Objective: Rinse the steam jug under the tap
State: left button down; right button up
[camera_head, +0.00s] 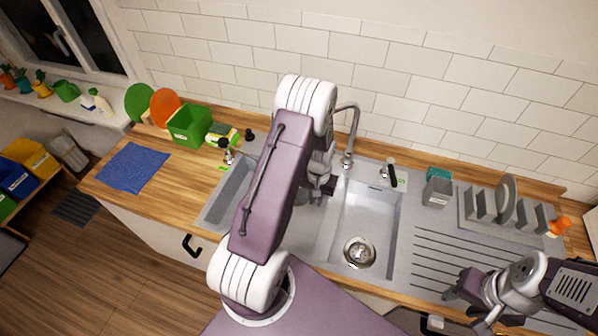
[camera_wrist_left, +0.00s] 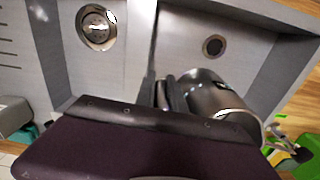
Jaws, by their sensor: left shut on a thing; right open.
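The steam jug (camera_wrist_left: 222,105) is a shiny metal vessel, seen large and tilted in the left wrist view. My left gripper (camera_wrist_left: 168,92) is shut on it, over the double sink near the divider. In the head view my left arm hides most of the jug and the hand. The tap (camera_head: 354,125) is a grey curved pipe behind the sink; its outlet is hidden behind my arm. I cannot tell whether water runs. The right basin (camera_head: 378,215) has a round drain (camera_head: 358,252). My right gripper (camera_head: 462,292) is open and empty near the drainboard's front edge.
A green crate (camera_head: 188,125) and blue cloth (camera_head: 133,168) are on the left counter. A black-handled lever (camera_head: 390,168) stands behind the right basin. The right basin's interior is clear.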

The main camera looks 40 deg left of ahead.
pick_arm(q)
jog(key=s+d+r+p, duration=0.3)
jog(key=s+r, duration=0.1)
jog(key=shift+p, duration=0.3)
dwell(0.3)
dwell(0.5)
